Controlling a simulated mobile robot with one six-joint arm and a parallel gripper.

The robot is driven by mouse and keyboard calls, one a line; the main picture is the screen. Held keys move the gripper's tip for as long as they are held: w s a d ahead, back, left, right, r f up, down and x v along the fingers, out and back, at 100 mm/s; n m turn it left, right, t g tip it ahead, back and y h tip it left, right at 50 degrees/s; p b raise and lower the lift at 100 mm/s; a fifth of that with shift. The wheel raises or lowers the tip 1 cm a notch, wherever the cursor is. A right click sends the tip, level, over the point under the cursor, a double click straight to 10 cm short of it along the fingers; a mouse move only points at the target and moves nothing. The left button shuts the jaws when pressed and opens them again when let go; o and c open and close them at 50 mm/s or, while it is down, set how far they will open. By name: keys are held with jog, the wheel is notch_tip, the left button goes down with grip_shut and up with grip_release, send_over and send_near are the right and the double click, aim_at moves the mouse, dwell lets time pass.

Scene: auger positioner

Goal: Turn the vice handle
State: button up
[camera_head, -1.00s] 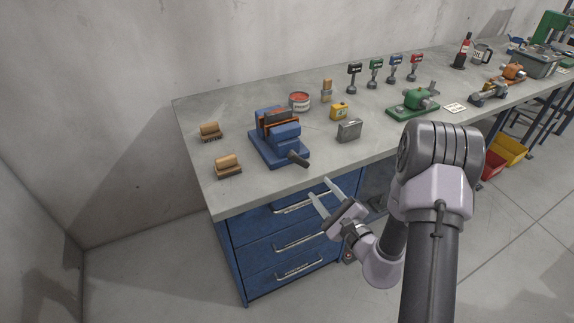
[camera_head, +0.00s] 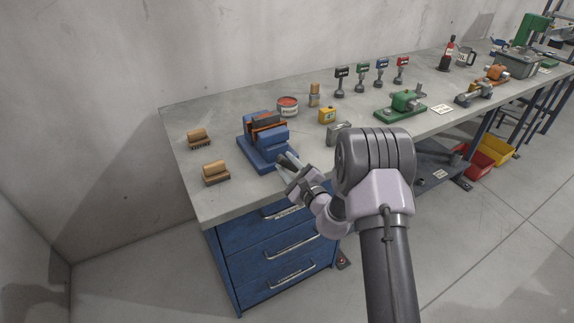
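The blue vice (camera_head: 262,147) with orange-brown and dark jaw parts sits near the front left edge of the grey workbench. Its dark handle (camera_head: 286,160) is on its front right side and is partly hidden by my gripper. My gripper (camera_head: 285,162) is at the handle, with its two light grey fingers on either side of it and the dark handle end between them. The fingers look apart, but I cannot tell whether they press on the handle.
Two wooden-backed brushes (camera_head: 199,138) (camera_head: 215,172) lie left of the vice. A grey metal block (camera_head: 339,132), a yellow can (camera_head: 327,115) and a red-topped tin (camera_head: 288,105) stand to its right and behind. Blue drawers (camera_head: 272,262) are below the bench's front edge.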

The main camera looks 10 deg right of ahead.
grip_shut()
jog(key=shift+r+m+p, duration=0.2)
jog(key=shift+m+p, duration=0.4)
jog(key=shift+m, duration=0.2)
jog(key=m+p, duration=0.1)
jog(key=m, duration=0.1)
jog(key=shift+d+m, duration=0.1)
jog(key=shift+m, duration=0.2)
jog(key=shift+f, duration=0.15)
jog(key=shift+o, duration=1.7)
grip_release()
jog(key=p+v, duration=0.2)
jog(key=v, duration=1.5)
jog(key=shift+s, duration=0.2)
